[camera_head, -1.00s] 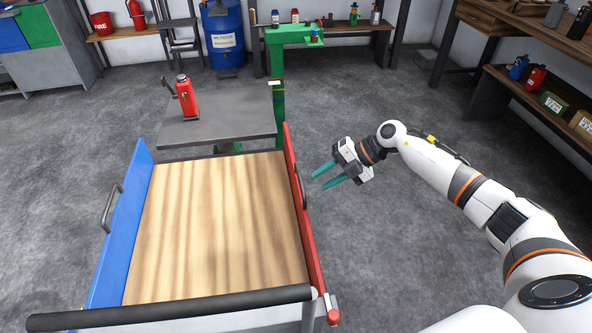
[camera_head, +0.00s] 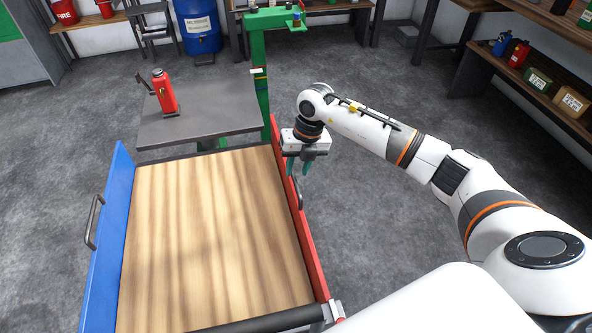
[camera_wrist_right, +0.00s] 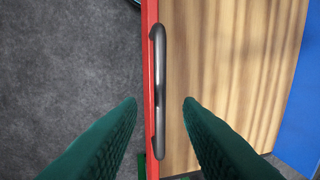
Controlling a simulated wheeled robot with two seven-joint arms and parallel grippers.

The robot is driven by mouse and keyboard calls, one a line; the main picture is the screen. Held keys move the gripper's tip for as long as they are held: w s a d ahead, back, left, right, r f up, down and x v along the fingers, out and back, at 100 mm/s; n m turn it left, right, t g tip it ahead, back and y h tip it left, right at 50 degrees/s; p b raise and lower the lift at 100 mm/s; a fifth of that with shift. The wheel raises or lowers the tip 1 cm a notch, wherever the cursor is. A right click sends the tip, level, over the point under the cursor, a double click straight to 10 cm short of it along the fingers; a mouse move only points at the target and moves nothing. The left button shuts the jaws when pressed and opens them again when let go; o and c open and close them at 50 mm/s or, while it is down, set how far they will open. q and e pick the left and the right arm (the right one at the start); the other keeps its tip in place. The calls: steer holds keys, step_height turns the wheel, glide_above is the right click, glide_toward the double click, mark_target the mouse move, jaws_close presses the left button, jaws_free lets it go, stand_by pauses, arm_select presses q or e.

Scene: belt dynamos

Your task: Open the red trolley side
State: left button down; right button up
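The red trolley side (camera_head: 310,249) stands upright along the right edge of the wooden trolley bed (camera_head: 210,235). Its dark handle (camera_head: 297,192) is on the outer face and also shows in the right wrist view (camera_wrist_right: 160,90). My right gripper (camera_head: 299,170) is open above the red side, pointing down. In the right wrist view its two green fingers (camera_wrist_right: 160,105) are spread on either side of the red panel and handle, with clear gaps. My left gripper is not in view.
The blue side (camera_head: 112,240) stands upright at the left of the bed. A grey table (camera_head: 200,115) with a red bottle-like object (camera_head: 165,93) and a green post (camera_head: 262,95) stand beyond the trolley. Shelves line the right. Floor right of the trolley is clear.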

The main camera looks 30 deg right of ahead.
mark_target(293, 195)
steer(key=shift+a+f, duration=0.2)
steer(key=shift+f, duration=1)
jaws_close()
